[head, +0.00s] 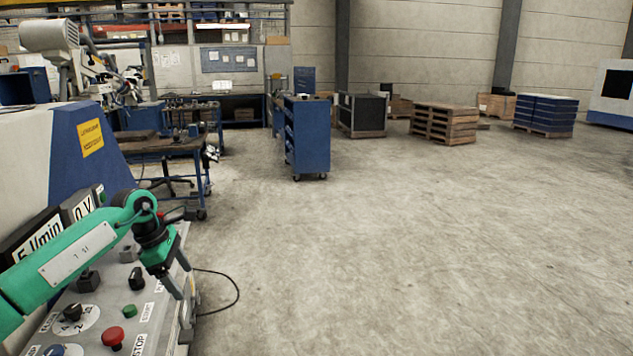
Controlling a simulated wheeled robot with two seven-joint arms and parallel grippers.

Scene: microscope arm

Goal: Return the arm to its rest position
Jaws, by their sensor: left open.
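My left arm, green with a grey label plate, comes in from the lower left. It reaches over a control panel (155,300). My left gripper (186,308) hangs from its dark wrist, with grey fingers pointing down near the panel's right edge. It is open, and I see nothing between the fingers. I cannot tell whether it touches the panel edge. My right gripper is not in view. A white jointed apparatus (50,38) stands at the upper left; I cannot tell whether it is a microscope arm.
The panel carries a red button (112,336), a green button (130,311) and black knobs. A black cable (238,290) loops onto the floor beside it. A workbench (165,145), a blue cabinet (307,138) and pallets (443,123) stand farther back. The floor at centre and right is clear.

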